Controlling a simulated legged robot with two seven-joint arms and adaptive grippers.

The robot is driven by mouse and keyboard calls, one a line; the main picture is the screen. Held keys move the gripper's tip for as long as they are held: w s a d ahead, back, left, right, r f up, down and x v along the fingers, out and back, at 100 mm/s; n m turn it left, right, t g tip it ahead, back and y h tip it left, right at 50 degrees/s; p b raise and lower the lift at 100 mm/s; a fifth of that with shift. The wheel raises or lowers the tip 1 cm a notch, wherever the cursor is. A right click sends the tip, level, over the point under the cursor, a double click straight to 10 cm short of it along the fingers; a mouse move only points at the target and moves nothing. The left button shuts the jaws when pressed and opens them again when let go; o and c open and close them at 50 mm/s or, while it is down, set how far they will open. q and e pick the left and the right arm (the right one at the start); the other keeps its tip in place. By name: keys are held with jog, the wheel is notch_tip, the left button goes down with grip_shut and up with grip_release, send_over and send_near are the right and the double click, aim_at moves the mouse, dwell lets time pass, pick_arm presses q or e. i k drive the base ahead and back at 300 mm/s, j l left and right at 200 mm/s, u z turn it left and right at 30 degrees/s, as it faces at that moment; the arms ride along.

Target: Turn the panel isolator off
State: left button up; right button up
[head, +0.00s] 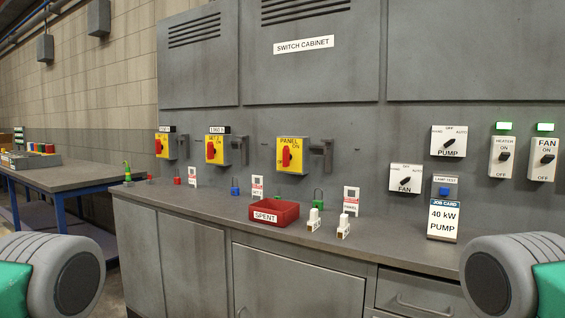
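Only rounded grey and green parts of my arms show at the two lower corners, far in front of the cabinet. Neither gripper is in view.
Two similar yellow isolators (214,150) are further left. A counter (215,209) juts out below, carrying a red SPENT tray (259,222), small padlocks, tags and white fuse-like pieces (343,227). PUMP, FAN and HEATER switches (502,157) are to the right. A blue-legged table (75,179) stands at left.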

aim_at(287, 157)
jog(key=i+j+z, duration=0.15)
jog(key=i+j, duration=0.65)
jog(key=j, duration=0.15)
